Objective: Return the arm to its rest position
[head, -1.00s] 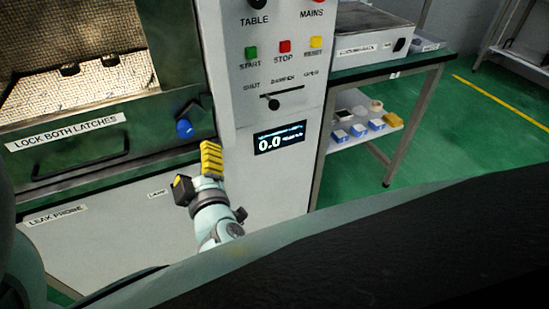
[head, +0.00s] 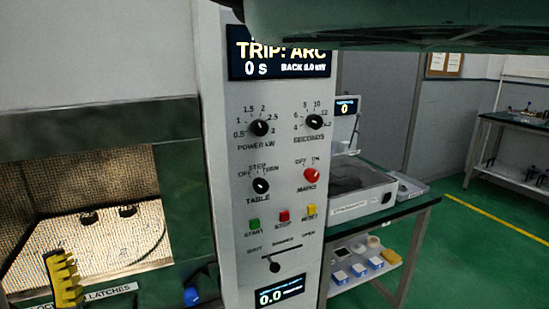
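The yellow ribbed finger of my gripper (head: 68,280) shows at the lower left, in front of the microwave chamber's mesh window and the latch label. Only this finger is in view, and the rest of the gripper is below the picture edge. I cannot tell how far it is open, and nothing held shows. A large dark link of my arm (head: 400,28) crosses the top right and covers part of the upper panel.
The control panel (head: 232,205) stands right of the chamber door (head: 190,225), with knobs, buttons and a display (head: 280,52) reading "TRIP: ARC". A blue latch knob (head: 191,296) is low on the door. A side table (head: 405,208) stands right; green floor beyond is open.

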